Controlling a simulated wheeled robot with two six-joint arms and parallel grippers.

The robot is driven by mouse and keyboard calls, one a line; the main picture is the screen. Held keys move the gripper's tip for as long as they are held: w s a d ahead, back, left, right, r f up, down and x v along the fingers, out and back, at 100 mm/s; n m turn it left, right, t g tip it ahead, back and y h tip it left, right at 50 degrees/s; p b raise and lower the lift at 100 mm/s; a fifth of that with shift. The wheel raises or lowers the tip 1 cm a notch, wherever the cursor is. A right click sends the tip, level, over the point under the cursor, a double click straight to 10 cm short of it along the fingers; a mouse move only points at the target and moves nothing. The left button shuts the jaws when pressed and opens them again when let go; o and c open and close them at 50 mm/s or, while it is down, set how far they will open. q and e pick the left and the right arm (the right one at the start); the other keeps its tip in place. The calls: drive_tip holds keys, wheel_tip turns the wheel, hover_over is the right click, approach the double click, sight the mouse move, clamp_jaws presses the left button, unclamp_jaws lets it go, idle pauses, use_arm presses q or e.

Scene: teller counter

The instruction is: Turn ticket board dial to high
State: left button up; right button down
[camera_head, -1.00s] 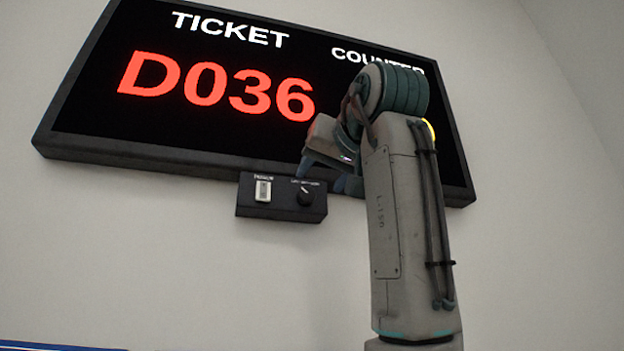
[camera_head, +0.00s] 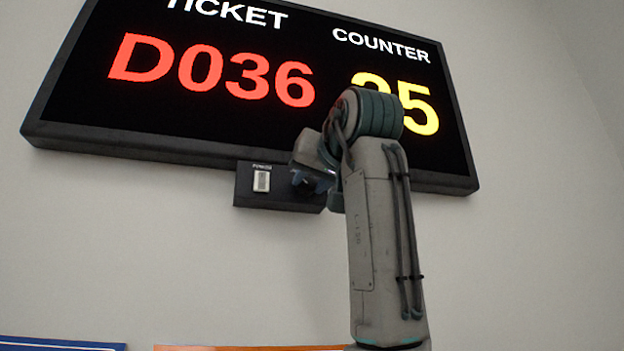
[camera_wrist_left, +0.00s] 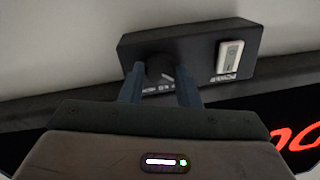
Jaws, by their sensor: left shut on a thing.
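The ticket board (camera_head: 330,150) is a dark wall screen showing D036 in red and 25 in yellow. Below its lower edge is a small black control box (camera_head: 246,196) with a white power switch (camera_head: 262,181). The box also shows in the left wrist view (camera_wrist_left: 197,42). My left gripper (camera_head: 305,186) is at the box's right half and hides the dial in the head view. In the left wrist view, the black dial (camera_wrist_left: 158,66) sits between the two fingers (camera_wrist_left: 160,86), which are shut on it. A white pointer mark shows on it; its setting cannot be read.
The power switch (camera_wrist_left: 229,57) is close beside the fingers in the left wrist view. The board's frame (camera_head: 130,142) runs just above the box. Bare wall surrounds both. Blue (camera_head: 60,346) and orange (camera_head: 240,348) edges show at the bottom.

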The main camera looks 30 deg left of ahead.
use_arm(q)
drive_tip(key=shift+f+m+b, duration=0.1)
drive_tip(key=shift+m+b, duration=0.3)
drive_tip(key=shift+b, duration=0.1)
drive_tip(key=m+b, duration=0.2)
drive_tip(key=m, duration=0.1)
drive_tip(key=shift+f+b, duration=0.15)
drive_tip(key=shift+b, duration=0.2)
drive_tip(key=m+b, duration=0.4)
drive_tip(key=m, duration=0.2)
drive_tip(key=shift+m+t+b, duration=0.3)
drive_tip(key=shift+t+b, duration=0.05)
drive_tip(key=shift+t, duration=0.05)
drive_tip(key=m+b, duration=0.2)
drive_tip(key=m, duration=0.2)
drive_tip(key=shift+s+a+m+t+b, duration=0.1)
drive_tip(key=shift+m+t+b, duration=0.2)
drive_tip(key=shift+m+b, duration=0.1)
drive_tip(key=m+b, duration=0.1)
drive_tip(key=m, duration=0.2)
drive_tip(key=shift+b, duration=0.3)
drive_tip(key=shift+m+b, duration=0.35)
drive_tip(key=shift+m, duration=0.95)
